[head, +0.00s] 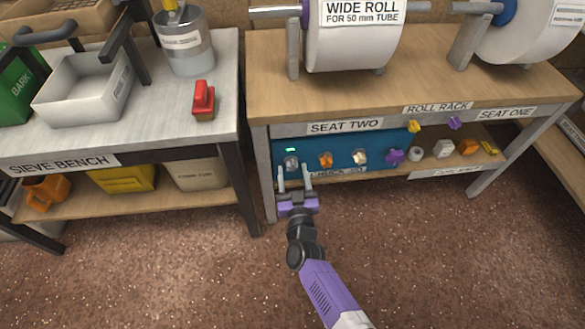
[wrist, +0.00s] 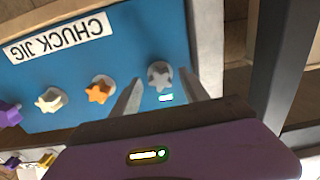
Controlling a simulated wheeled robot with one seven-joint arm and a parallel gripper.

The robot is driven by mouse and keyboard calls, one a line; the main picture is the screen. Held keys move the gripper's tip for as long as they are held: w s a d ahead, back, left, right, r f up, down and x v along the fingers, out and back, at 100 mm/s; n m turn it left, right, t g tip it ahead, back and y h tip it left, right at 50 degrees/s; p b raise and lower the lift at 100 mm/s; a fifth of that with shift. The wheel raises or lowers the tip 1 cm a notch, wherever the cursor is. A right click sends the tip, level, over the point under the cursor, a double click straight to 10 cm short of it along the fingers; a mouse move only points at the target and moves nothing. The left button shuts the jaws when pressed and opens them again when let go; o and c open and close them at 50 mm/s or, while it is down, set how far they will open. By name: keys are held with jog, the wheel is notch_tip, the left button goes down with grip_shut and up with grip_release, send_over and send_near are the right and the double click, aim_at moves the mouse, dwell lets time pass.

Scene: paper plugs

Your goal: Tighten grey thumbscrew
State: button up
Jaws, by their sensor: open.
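I cannot tell how far the tips are from the panel.
An orange knob (head: 326,159) and a cream knob (head: 360,157) sit to the right on the same panel. The table leg (head: 264,175) stands close to the left. The floor in front is clear.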

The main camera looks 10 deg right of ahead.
aim_at(292, 169)
jog(key=shift+s+p, duration=1.05)
jog(key=shift+s, duration=0.7)
jog(key=n+p, duration=0.1)
jog(key=n, duration=0.1)
jog(key=n+p, duration=0.1)
jog(key=shift+r+n, duration=0.3)
jog(key=shift+n, duration=0.1)
jog(key=n+p, duration=0.1)
jog(key=n, duration=0.3)
jog(key=shift+f+n+p, duration=0.15)
jog(key=shift+n+p, duration=0.15)
jog(key=shift+n, duration=0.1)
jog(key=n, duration=0.3)
jog(key=shift+f+n, duration=0.1)
jog(key=shift+n, duration=0.2)
jog(key=shift+w, duration=0.1)
jog(key=shift+w+b, duration=1.05)
jog(key=shift+w, duration=0.9)
